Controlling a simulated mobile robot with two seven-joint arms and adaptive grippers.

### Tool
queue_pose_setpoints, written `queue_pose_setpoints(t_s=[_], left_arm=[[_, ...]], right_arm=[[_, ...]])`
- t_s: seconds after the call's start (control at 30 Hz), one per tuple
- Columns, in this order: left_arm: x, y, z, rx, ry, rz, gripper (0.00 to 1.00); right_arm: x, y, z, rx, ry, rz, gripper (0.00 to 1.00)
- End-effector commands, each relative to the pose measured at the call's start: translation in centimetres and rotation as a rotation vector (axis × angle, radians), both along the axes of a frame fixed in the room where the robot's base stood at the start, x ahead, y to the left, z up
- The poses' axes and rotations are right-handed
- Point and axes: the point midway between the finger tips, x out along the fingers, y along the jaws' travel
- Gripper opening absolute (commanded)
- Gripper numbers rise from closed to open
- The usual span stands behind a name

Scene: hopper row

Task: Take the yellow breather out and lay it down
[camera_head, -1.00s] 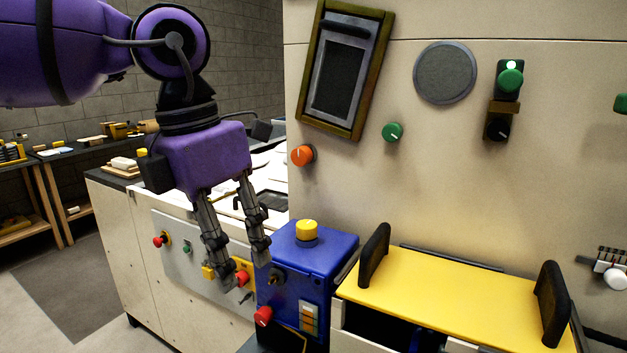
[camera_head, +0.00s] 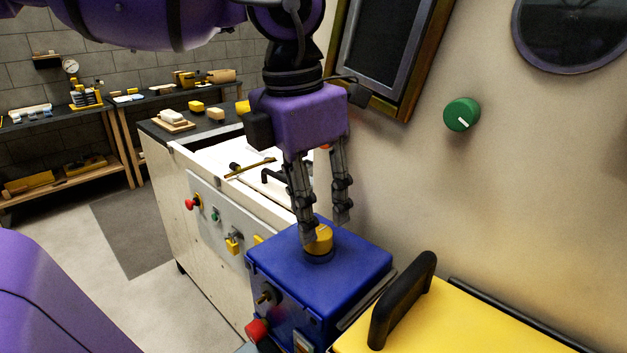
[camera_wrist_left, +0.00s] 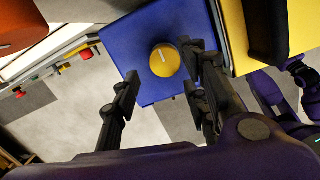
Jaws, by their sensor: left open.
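The yellow breather (camera_head: 319,240) is a round cap on a dark collar on top of the blue box (camera_head: 355,262). It also shows in the left wrist view (camera_wrist_left: 165,61), where a pale line marks its top. My left gripper (camera_head: 325,231) points down at the breather with its fingers spread. In the head view one finger partly covers the cap. In the wrist view the cap appears between the fingers, slightly beyond their tips. I cannot tell whether the fingers touch it. My right gripper is not in view.
A yellow cover (camera_head: 460,318) with a black handle (camera_head: 403,300) lies right of the box. The wall with a green knob (camera_head: 461,115) rises behind. A white-topped bench (camera_head: 225,165) stands behind and left of the box. Grey floor is open farther left.

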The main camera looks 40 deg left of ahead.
Motion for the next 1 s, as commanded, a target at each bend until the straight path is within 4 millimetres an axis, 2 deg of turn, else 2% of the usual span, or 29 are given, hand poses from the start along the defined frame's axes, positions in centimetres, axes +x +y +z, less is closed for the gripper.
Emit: queue_pose_setpoints(t_s=[0.1,0.23,0.5,0.63,0.93,1.0], left_arm=[[0.2,-0.1,-2.0,0.000,0.003,0.001,0.41],[0.3,-0.1,-3.3,0.001,0.003,0.000,0.41],[0.5,-0.1,-4.0,-0.001,-0.001,0.000,0.41],[0.5,-0.1,-4.0,-0.001,-0.001,0.000,0.41],[0.5,-0.1,-4.0,-0.001,-0.002,0.000,0.02],[0.5,-0.1,-4.0,-0.001,-0.002,0.000,0.00]], right_arm=[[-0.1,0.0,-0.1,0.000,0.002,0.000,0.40],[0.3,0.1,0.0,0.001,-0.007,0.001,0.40],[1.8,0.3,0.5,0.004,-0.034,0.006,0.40],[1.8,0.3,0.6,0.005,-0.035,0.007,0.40],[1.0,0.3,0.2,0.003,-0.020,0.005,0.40],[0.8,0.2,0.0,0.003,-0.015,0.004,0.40]])
